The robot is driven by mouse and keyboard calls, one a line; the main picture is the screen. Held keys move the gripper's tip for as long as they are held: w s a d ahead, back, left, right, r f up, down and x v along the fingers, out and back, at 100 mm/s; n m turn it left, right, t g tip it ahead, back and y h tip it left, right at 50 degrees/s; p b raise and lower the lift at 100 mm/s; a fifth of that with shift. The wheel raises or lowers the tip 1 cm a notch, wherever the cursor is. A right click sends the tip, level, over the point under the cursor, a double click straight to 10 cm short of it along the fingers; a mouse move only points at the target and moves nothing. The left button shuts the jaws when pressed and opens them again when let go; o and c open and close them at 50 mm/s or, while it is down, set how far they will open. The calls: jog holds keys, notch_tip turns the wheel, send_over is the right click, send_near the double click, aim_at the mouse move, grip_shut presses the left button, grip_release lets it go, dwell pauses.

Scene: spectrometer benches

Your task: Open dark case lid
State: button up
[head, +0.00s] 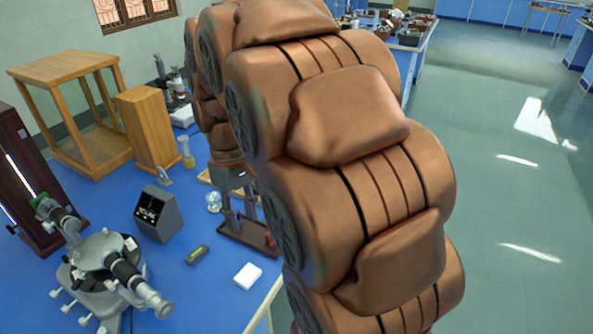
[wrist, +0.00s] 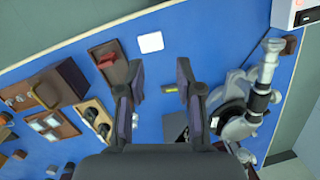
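No lidded dark case is plain in either view, and I cannot tell which thing it is. A flat dark reddish-brown tray or case (head: 265,243) lies on the bench below my gripper (head: 238,215). It seems to be the brown tray (wrist: 118,76) left of my fingers in the wrist view, with a red piece on it. A deeper brown box (wrist: 72,78) stands farther left there. A tall dark wooden case (head: 22,165) stands at the head view's left edge. My gripper (wrist: 160,98) is open and empty, its fingers apart above the blue bench.
A grey spectrometer (head: 100,265) also shows in the wrist view (wrist: 238,118). A dark meter box (head: 160,215), a small yellow-black item (head: 197,254) and a white block (head: 248,275) lie nearby. Wooden stands (head: 150,130) rise behind. My arm hides much of the bench.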

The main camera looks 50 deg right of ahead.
jog(key=w+d+n, duration=0.1)
jog(key=w+d, duration=0.9)
jog(key=d, duration=0.4)
jog(key=w+d+f+n, duration=0.1)
jog(key=w+d+f, duration=0.1)
jog(key=d, duration=0.6)
jog(key=w+d+f+n+t+y, duration=0.1)
jog(key=d+f, duration=0.3)
jog(key=d, duration=0.4)
jog(key=shift+w+d, duration=0.4)
jog(key=shift+w, duration=0.1)
jog(key=shift+s+a+f+p, duration=0.1)
jog(key=shift+a+f+p, duration=0.2)
jog(key=shift+f, duration=0.9)
jog(key=shift+s+a+f+p, duration=0.15)
jog(key=shift+f+p, duration=0.25)
jog(key=shift+f, duration=0.85)
jog(key=shift+w+a+f+p, duration=0.1)
jog(key=shift+a+f+p, duration=0.2)
jog(key=shift+f, duration=0.9)
grip_shut()
